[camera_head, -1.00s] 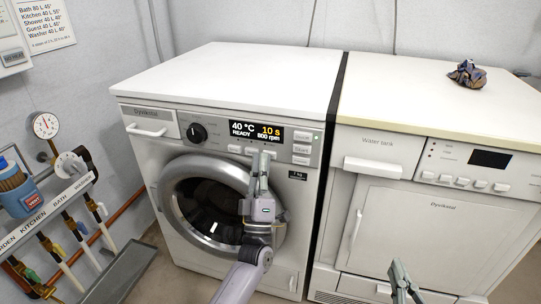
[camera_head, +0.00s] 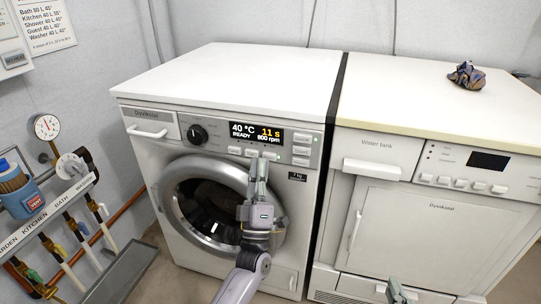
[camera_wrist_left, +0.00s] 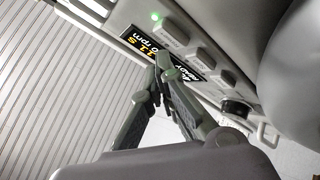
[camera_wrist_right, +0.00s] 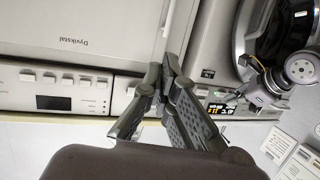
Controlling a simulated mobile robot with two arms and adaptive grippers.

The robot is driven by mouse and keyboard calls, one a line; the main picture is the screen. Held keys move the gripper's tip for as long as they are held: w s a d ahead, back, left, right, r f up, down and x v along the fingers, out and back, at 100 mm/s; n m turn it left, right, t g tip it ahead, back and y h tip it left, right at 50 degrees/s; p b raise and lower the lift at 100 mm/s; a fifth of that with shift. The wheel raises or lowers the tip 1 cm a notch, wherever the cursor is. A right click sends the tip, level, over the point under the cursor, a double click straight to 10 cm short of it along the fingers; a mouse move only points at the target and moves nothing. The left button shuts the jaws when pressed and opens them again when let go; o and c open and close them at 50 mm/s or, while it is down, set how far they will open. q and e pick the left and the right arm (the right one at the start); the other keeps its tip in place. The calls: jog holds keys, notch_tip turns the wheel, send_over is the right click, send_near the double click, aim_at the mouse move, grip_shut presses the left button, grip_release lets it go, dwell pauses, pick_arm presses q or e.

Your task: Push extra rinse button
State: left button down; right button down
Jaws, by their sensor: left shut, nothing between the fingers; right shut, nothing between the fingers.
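The washing machine (camera_head: 292,213) stands in the middle of the head view. Its display (camera_head: 256,132) reads 40 °C, READY, 11 s, 800 rpm. Small buttons (camera_head: 235,150) sit in a row below the display, and two more (camera_head: 301,150) sit to its right. Their labels are too small to read, so I cannot tell which is extra rinse. My left gripper (camera_head: 258,164) is shut and empty, its tips at the row below the display. Contact cannot be told. The left wrist view shows its tips (camera_wrist_left: 164,68) over the display edge. My right gripper (camera_head: 395,285) is shut and empty, low before the dryer.
The dryer (camera_head: 430,225) stands to the right, with a crumpled cloth (camera_head: 467,75) on its top. Pipes, valves and a blue container (camera_head: 17,190) line the left wall. A metal trough (camera_head: 118,270) is at the lower left. Both machine tops are largely clear.

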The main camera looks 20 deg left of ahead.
pick_arm(q)
jog(key=shift+s, duration=0.15)
pick_arm(e)
jog(key=shift+s+f+g, duration=0.1)
jog(key=shift+f+g, duration=0.2)
jog(key=shift+f, duration=0.1)
